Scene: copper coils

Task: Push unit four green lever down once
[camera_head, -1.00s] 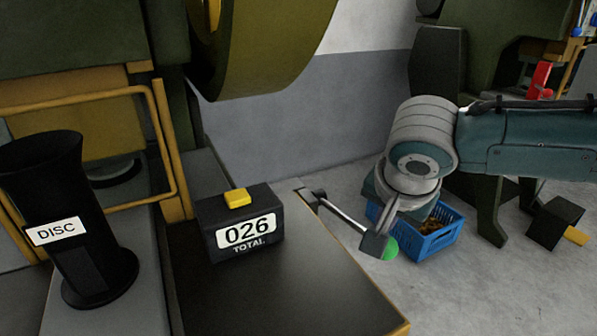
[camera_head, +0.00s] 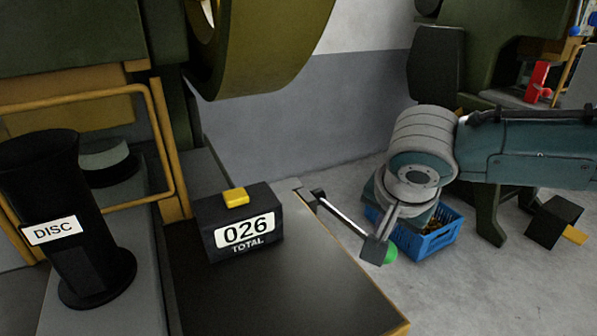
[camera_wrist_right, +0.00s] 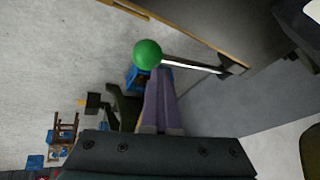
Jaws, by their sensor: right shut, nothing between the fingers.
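The lever is a metal rod (camera_head: 343,217) with a green ball knob (camera_head: 390,254), pivoted at the table's right side and sloping down to the right. My right gripper (camera_head: 378,250) comes in from the right and is shut, with its fingertips over the lever's end beside the green knob. In the right wrist view the green knob (camera_wrist_right: 147,54) sits just off the tips of my shut fingers (camera_wrist_right: 160,72). I cannot tell whether they touch it. My left gripper is not in view.
A counter box (camera_head: 243,222) reading 026 TOTAL with a yellow button stands on the dark table (camera_head: 270,290). A black DISC holder (camera_head: 60,200) stands at left. A blue crate (camera_head: 425,242) lies on the floor behind my right gripper. A large green machine wheel (camera_head: 265,50) hangs above.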

